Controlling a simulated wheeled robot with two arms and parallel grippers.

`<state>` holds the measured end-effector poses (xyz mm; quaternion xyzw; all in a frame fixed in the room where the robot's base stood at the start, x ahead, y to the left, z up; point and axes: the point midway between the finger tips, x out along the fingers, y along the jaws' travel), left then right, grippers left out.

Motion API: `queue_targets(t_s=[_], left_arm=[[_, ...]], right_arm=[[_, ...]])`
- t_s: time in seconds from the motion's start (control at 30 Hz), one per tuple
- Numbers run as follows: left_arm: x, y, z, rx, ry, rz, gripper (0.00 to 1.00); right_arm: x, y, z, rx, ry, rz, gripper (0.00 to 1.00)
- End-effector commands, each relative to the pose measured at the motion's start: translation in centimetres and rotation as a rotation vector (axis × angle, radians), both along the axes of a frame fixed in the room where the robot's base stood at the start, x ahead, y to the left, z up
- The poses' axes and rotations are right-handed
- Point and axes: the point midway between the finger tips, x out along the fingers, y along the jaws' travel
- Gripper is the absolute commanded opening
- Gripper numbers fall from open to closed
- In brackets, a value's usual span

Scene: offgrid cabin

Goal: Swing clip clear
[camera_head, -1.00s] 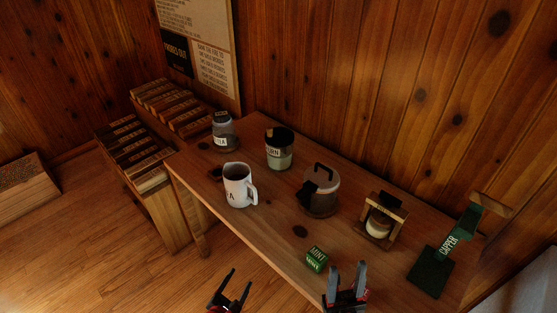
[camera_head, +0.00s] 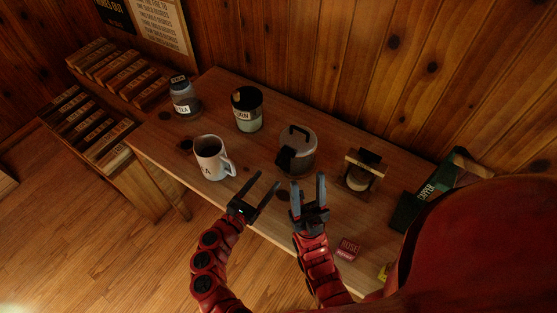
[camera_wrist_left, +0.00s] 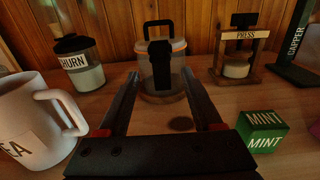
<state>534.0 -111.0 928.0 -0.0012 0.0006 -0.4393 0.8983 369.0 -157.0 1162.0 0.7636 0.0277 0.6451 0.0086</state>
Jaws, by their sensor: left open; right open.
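A lidded glass jar (camera_head: 301,150) stands upright on the wooden table, with a dark loop handle on top. A black clip (camera_head: 285,161) hangs down its front. In the left wrist view the jar (camera_wrist_left: 178,75) and clip (camera_wrist_left: 163,62) are straight ahead, beyond and between my fingers. My left gripper (camera_head: 270,179) is open and empty, short of the jar; in the wrist view its fingers (camera_wrist_left: 168,90) point at the jar's lower part. My right gripper (camera_head: 308,180) is open and empty, just right of the left one, in front of the jar.
A white mug (camera_head: 210,160) stands left of the jar, with a "TEA" jar (camera_head: 184,103) and "CHURN" jar (camera_head: 248,118) behind. A press (camera_head: 360,176) and green capper (camera_head: 407,211) are right. A green mint box (camera_wrist_left: 263,135) and red box (camera_head: 348,249) lie near the front.

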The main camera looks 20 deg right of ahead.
Motion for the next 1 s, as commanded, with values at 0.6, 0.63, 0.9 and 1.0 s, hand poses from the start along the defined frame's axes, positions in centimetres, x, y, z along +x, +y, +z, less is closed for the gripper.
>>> queue_targets(t_s=[0.6,0.63,0.9,1.0], left_arm=[[4.8,-6.2,0.0,0.0,-0.002,-0.001,0.67],[4.9,-6.2,0.0,0.001,-0.001,-0.001,0.67],[4.9,-6.3,-0.1,0.001,0.0,0.001,0.67],[5.0,-6.3,-0.1,0.001,0.0,0.001,0.52]], right_arm=[[0.0,0.0,1.0,0.0,0.0,0.0,0.5],[0.0,0.0,1.0,0.0,0.0,0.0,0.5],[0.0,0.0,1.0,0.0,0.0,0.0,0.5],[0.0,0.0,1.0,0.0,0.0,0.0,0.5]])
